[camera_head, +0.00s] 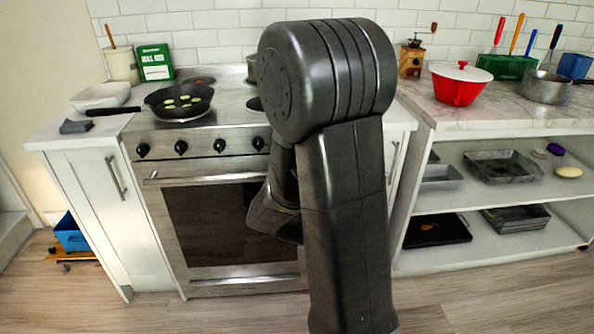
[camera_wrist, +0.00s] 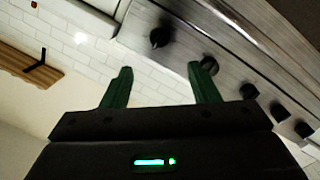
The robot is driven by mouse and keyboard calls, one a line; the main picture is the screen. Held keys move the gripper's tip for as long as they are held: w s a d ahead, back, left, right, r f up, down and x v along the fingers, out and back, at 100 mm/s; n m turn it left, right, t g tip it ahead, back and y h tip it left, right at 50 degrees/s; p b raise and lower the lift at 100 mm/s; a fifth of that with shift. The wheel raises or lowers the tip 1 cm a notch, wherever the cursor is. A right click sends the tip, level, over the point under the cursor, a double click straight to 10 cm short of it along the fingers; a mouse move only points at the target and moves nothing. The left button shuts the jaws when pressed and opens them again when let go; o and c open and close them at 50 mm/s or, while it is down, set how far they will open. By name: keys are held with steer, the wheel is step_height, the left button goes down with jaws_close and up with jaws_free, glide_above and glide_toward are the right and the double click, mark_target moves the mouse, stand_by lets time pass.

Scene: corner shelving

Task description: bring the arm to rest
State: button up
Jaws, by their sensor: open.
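My arm stands folded in the middle of the head view, its large dark joint in front of the stove. In that view the fingers are hidden behind the arm. In the wrist view my gripper (camera_wrist: 160,88) shows two dark green fingers spread apart, with nothing between them. The stove's control panel with black knobs (camera_wrist: 161,38) is beyond and to the right of the fingers. The stove (camera_head: 220,225) also shows in the head view, partly covered by my arm.
A black frying pan (camera_head: 179,103) with green slices sits on the stove, its handle over the left counter. A white bowl (camera_head: 101,96) is beside it. On the right counter stand a red pot (camera_head: 458,88) and a grey pot (camera_head: 545,88). Open shelves (camera_head: 440,202) hold trays. The floor in front is clear.

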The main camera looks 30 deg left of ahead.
steer(key=shift+s+d, duration=0.2)
steer(key=shift+s, duration=0.25)
steer(key=x, duration=1.4)
steer(key=shift+d, duration=0.1)
